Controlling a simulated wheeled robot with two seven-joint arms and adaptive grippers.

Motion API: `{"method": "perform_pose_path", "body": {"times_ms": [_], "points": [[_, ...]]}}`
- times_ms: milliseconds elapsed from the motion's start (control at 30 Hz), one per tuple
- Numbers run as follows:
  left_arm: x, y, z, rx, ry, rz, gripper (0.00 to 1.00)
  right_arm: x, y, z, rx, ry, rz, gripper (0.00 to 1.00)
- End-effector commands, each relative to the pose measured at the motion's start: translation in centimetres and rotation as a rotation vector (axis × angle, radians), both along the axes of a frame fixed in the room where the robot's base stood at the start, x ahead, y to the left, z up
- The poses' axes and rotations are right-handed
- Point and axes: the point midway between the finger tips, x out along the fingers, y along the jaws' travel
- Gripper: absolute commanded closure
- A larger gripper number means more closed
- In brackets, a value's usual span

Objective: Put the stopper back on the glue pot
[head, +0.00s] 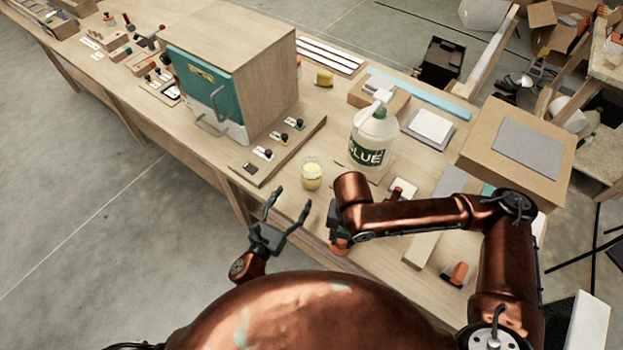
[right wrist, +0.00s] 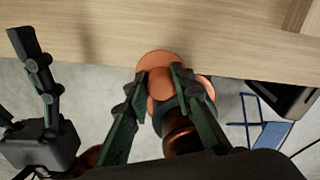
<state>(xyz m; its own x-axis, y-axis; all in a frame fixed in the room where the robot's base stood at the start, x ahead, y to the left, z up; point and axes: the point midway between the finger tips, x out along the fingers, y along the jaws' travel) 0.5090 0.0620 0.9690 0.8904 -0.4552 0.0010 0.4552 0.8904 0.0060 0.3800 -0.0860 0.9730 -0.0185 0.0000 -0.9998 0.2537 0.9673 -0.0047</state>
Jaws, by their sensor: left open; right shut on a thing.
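The glue pot (head: 312,175) is a small glass jar of pale yellow glue. It stands upright near the front edge of the bench, and no stopper shows on it. My right gripper (right wrist: 158,82) is shut on the stopper (right wrist: 160,60), an orange-brown rounded piece with a disc-like top, in the right wrist view. In the head view my right wrist largely hides these fingers, right of and nearer than the pot. My left gripper (head: 287,207) is open and empty, fingers upward, just in front of the pot; it also shows in the right wrist view (right wrist: 42,95).
A large white glue bottle (head: 373,140) stands behind and right of the pot. A wooden cabinet (head: 240,65) with a teal front stands at the left. An orange-ended object (head: 457,273) and a cardboard box (head: 520,150) lie to the right.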

Motion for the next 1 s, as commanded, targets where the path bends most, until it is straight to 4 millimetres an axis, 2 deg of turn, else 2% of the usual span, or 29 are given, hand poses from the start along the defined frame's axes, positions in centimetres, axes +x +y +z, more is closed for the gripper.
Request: {"method": "perform_pose_path", "body": {"times_ms": [267, 600, 700, 1000], "points": [[0.4, -0.1, 0.0, -0.004, 0.001, 0.001, 0.34, 0.0, 0.0, 0.0, 0.000, 0.000, -0.001, 0.95], [5.0, -2.5, 0.0, -0.005, 0.001, 0.002, 0.34, 0.0, 0.0, -0.1, 0.000, 0.000, -0.001, 0.95], [5.8, -2.9, 0.0, -0.005, 0.003, 0.002, 0.34, 0.0, 0.0, -0.2, 0.000, 0.001, -0.001, 0.95], [6.1, -3.1, 0.0, -0.005, 0.004, 0.003, 0.34, 0.0, 0.0, -0.2, 0.000, 0.001, -0.001, 0.95]]}}
